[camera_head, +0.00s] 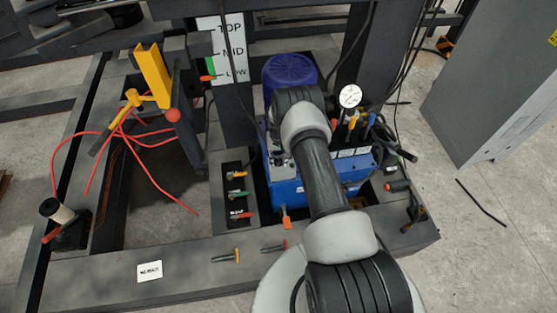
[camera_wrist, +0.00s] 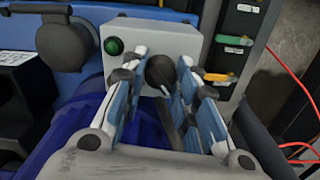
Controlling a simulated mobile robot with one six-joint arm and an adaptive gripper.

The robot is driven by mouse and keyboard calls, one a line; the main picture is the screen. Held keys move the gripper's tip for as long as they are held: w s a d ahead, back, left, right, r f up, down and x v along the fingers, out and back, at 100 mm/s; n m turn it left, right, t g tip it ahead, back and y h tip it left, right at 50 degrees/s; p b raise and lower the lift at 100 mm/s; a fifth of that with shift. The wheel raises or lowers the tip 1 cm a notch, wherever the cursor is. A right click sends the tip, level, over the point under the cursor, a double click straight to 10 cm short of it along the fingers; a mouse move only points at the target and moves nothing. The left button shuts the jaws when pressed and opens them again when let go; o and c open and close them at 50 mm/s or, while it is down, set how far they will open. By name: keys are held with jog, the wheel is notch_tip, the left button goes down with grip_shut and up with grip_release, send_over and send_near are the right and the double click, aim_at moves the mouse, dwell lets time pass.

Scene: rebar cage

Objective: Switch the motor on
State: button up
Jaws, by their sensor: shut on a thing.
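The wrist view shows a grey switch box (camera_wrist: 165,38) with a round green lamp or button (camera_wrist: 114,46) and a black rotary knob (camera_wrist: 160,71) with a white pointer mark. My gripper (camera_wrist: 161,63) has its two blue-padded fingers on either side of the knob, shut on it. The pointer slants down and to the right in this view. The blue motor (camera_head: 290,72) stands on the blue power unit (camera_head: 287,193) in the head view.
A pressure gauge (camera_head: 350,96) and several hoses stand right of my arm. A valve panel (camera_head: 238,193) with coloured levers is left of the unit. A yellow bracket (camera_head: 153,75) with red cables is further left. A grey cabinet (camera_head: 495,90) stands at right, with open floor before it.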

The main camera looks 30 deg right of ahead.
aim_at(278, 159)
jog(key=m+b, duration=0.2)
jog(key=m, duration=0.1)
jog(key=shift+f+m, duration=0.15)
jog(key=shift+m, duration=0.15)
jog(key=m+b, duration=0.1)
jog(key=m, duration=0.3)
jog(key=shift+m, duration=0.3)
jog(key=m, duration=0.4)
jog(key=shift+m, duration=2.1)
jog(key=o, duration=1.1)
jog(key=shift+r, duration=0.25)
notch_tip(278, 159, up, 12)
jog(key=shift+f, duration=0.1)
